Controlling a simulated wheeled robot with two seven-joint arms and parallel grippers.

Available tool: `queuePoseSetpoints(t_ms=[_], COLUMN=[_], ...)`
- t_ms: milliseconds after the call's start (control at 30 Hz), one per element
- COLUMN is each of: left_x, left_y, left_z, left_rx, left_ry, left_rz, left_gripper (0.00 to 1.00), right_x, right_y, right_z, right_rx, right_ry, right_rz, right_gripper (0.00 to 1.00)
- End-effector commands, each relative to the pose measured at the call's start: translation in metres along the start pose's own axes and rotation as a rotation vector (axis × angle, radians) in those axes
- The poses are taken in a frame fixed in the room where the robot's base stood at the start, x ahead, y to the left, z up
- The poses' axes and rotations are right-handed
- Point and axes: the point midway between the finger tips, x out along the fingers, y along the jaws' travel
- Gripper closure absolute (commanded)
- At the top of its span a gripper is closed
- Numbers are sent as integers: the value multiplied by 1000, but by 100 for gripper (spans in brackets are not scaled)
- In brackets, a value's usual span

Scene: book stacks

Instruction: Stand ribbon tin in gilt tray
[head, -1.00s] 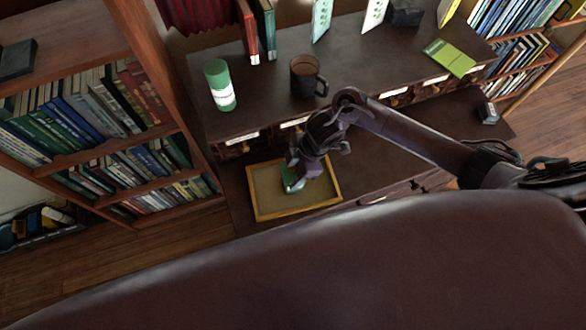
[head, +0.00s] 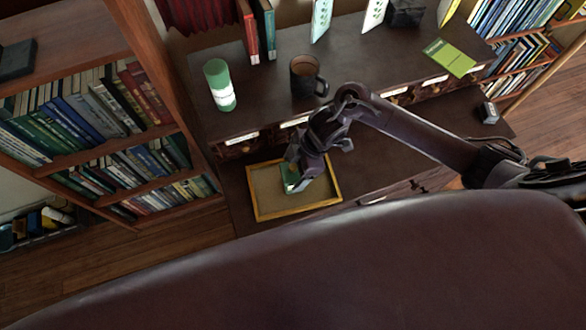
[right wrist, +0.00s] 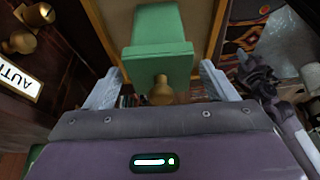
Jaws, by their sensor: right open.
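The green ribbon tin (head: 287,174) is inside the gilt tray, toward its back, partly hidden by my gripper. The gilt tray (head: 259,213) has a yellow-gold rim and a tan floor and lies on the lower desk surface. My right gripper (head: 296,184) is over the tray at the tin. In the right wrist view the green tin (right wrist: 158,55) with its brass knob lies between my two spread fingers (right wrist: 160,82), with gaps visible on both sides. The tin's contact with the tray floor is hidden. My left gripper is not in view.
A green-and-white cylinder (head: 219,85) and a dark mug (head: 305,78) stand on the raised shelf behind the tray. A lime-green booklet (head: 449,57) lies farther right. A bookcase (head: 110,130) stands at left. The lower surface right of the tray is mostly clear below my arm.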

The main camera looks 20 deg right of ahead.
Motion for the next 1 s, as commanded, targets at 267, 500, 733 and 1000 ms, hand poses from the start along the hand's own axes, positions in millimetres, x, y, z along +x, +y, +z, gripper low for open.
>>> queuePoseSetpoints(t_ms=[267, 500, 733, 1000], left_x=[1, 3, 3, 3], left_y=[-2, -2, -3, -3], left_z=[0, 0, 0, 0], left_rx=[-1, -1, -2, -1], left_ry=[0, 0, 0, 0], left_rz=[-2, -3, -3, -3], left_gripper=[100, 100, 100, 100], right_x=[-61, -98, -107, -107], right_y=[1, 1, 0, 0], right_z=[1, 0, 0, 0], right_rx=[-4, -1, 0, 0], right_ry=[-2, -1, -1, -1], right_rz=[4, 2, 0, 0], right_gripper=[22, 22, 22, 22])
